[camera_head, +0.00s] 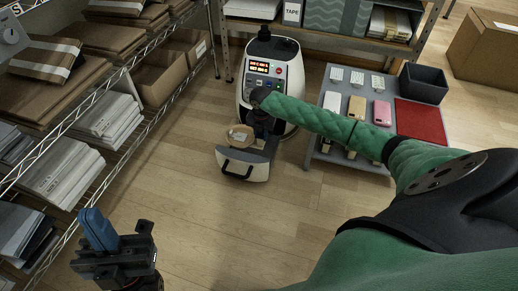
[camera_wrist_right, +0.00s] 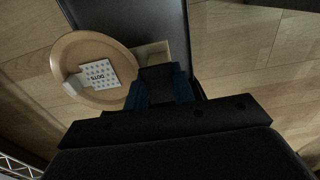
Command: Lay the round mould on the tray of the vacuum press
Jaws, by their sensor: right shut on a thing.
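The round mould (camera_head: 231,139) is a light wooden disc with a raised rim and a white dotted plate on it. It also shows in the right wrist view (camera_wrist_right: 68,50), overhanging the left edge of the dark tray (camera_wrist_right: 120,12). My right gripper (camera_wrist_right: 160,88) is shut on the wooden tab at the mould's side. The pulled-out tray (camera_head: 262,157) of the white vacuum press (camera_head: 290,87) lies beneath the mould in the head view. I cannot tell whether they touch. My left gripper (camera_head: 98,230), with blue fingers, is empty at lower left; its opening is unclear.
A grey table (camera_head: 345,158) right of the press holds phone cases, white plates, a dark bin (camera_head: 424,84) and a red mat (camera_head: 420,120). Wire shelves with boxes and paper stacks (camera_head: 62,178) line the left. The wooden floor (camera_head: 215,225) before the tray is clear.

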